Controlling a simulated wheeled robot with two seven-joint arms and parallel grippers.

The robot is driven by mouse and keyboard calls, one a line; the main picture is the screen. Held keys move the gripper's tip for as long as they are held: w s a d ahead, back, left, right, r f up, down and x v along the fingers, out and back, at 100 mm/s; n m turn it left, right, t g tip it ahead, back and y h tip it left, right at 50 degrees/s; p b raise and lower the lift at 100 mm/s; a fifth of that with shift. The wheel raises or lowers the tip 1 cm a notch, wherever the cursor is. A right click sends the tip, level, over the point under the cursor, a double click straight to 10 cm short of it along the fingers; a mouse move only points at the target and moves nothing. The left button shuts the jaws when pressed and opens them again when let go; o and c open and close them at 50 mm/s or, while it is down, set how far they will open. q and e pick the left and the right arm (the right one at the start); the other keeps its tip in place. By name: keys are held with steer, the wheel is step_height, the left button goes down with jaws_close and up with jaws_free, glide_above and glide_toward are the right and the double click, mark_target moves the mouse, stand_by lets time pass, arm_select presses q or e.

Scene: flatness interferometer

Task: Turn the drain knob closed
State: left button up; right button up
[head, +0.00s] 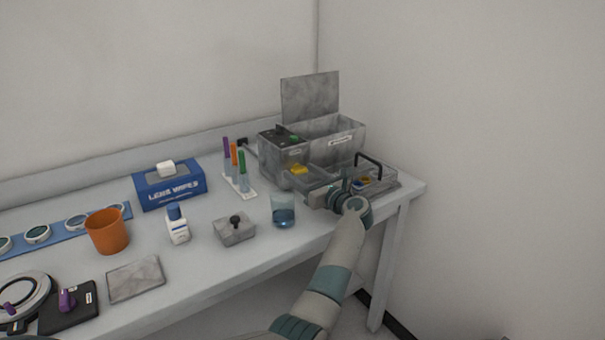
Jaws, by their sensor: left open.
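A grey metal tank unit (345,136) with its lid plate (310,97) raised stands at the back right of the table. A small yellow part (298,170) shows low at its front; I cannot tell for certain whether it is the drain knob. My left gripper (339,189) is open in front of the unit, over the near edge of a clear tray with a dark handle. The gripper and wrist hide part of that tray, and I cannot tell whether the fingers touch anything. My right gripper is not in view.
A glass beaker (284,212) of blue liquid stands left of my left gripper. A grey block with a black knob (235,229), a white bottle (177,227), a pen rack (240,188) and an orange cup (106,232) stand further left.

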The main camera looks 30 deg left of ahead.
arm_select(q)
steer(key=c, duration=1.1)
steer(key=shift+o, duration=0.3)
